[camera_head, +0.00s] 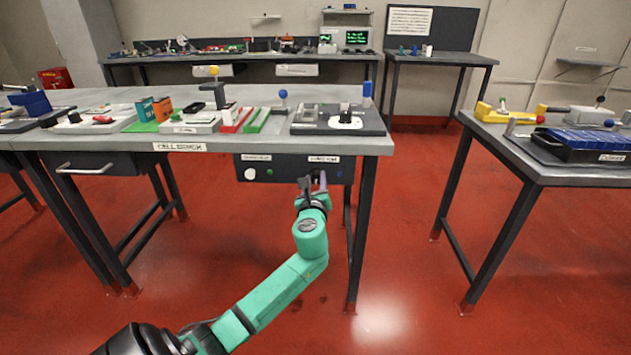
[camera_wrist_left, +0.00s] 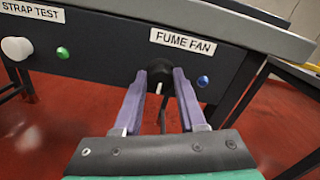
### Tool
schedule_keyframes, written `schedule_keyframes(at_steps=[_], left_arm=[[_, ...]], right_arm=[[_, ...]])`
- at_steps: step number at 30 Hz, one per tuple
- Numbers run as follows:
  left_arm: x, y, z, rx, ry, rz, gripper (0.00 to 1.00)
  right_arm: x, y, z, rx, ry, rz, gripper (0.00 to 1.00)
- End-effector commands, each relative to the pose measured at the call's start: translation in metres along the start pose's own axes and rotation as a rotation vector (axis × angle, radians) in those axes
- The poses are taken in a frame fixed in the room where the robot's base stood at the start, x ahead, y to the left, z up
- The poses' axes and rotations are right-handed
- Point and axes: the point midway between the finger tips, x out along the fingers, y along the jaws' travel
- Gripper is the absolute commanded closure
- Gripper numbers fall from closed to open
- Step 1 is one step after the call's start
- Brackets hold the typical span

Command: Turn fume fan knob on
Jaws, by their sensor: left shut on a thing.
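The fume fan knob (camera_wrist_left: 159,72) is a black round knob with a white pointer line, on the dark panel under the label FUME FAN (camera_wrist_left: 183,41) in the left wrist view. The pointer line points roughly straight down. My left gripper (camera_wrist_left: 166,78) has its two purple fingers on either side of the knob, shut on it. In the head view my left gripper (camera_head: 312,184) reaches the panel (camera_head: 294,169) under the bench's front edge, and it hides the knob there. My right gripper is in neither view.
A blue button or lamp (camera_wrist_left: 203,81) sits just right of the knob. A white knob (camera_wrist_left: 17,48) and a green one (camera_wrist_left: 62,53) sit under the STRAP TEST label to the left. The bench (camera_head: 375,146) edge overhangs the panel.

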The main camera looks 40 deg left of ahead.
Motion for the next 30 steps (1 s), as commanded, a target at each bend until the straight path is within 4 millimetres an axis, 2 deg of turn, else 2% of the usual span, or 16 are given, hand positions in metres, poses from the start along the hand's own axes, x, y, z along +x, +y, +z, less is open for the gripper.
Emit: schedule_keyframes(at_steps=[7,14,30], left_arm=[[0.0,0.0,-0.001,-0.033,0.002,0.001,1.0],[-0.001,0.001,-0.003,-0.148,0.003,0.001,1.0],[-0.001,0.003,-0.005,-0.636,0.004,0.002,1.0]], right_arm=[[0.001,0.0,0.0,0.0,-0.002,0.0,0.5],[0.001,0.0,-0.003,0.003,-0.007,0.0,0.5],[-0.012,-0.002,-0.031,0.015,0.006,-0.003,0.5]])
